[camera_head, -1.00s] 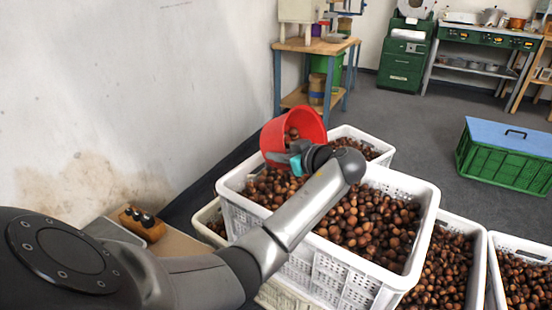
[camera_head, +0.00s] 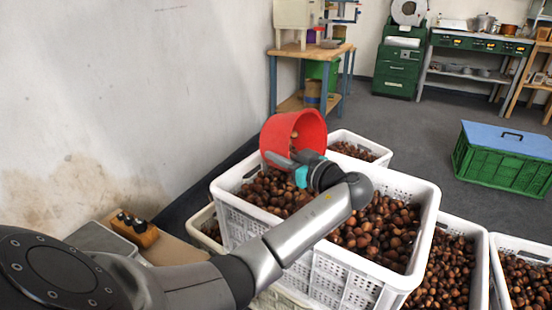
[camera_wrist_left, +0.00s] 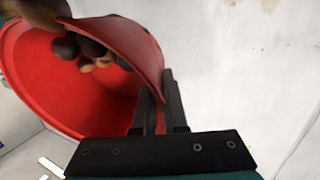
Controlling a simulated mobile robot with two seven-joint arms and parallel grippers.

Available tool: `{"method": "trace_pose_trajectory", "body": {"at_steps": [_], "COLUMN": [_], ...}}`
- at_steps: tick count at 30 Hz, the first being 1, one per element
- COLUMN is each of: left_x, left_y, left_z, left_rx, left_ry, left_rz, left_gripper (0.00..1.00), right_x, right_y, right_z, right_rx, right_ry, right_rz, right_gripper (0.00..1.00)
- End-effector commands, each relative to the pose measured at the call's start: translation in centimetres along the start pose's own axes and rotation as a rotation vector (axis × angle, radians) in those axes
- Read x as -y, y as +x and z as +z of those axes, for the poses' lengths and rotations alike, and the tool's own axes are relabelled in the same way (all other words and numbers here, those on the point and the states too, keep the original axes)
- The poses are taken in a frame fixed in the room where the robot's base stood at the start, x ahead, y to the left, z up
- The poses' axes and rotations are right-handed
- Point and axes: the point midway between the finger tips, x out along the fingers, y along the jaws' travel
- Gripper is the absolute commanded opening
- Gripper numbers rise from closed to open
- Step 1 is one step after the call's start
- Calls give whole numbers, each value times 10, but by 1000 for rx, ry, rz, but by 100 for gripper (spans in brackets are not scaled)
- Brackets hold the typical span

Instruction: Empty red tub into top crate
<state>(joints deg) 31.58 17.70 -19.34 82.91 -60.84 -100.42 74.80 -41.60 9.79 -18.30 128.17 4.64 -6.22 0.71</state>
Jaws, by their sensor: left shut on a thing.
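My right gripper is not in view.
White crates of chestnuts stand behind (camera_head: 374,153) and to the right (camera_head: 478,270) of the top crate. The wall (camera_head: 120,90) is close on the left. A small wooden block with dark knobs (camera_head: 137,230) sits at the lower left. Open floor lies beyond the crates.

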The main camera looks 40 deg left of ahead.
Motion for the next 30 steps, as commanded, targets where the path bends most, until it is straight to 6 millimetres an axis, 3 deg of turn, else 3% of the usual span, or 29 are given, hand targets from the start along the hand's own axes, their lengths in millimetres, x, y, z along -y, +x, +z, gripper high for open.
{"method": "trace_pose_trajectory", "body": {"at_steps": [6,18,30], "left_x": [-1,-7,-8], "left_y": [-5,-32,-37], "left_z": [5,7,5], "left_rx": [-78,-446,-517], "left_ry": [17,87,99], "left_rz": [2,6,7], "left_gripper": [0,0,0], "right_x": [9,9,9], "right_y": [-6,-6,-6], "right_z": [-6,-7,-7], "right_rx": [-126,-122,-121], "right_ry": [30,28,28], "right_rz": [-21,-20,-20], "right_gripper": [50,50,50]}}
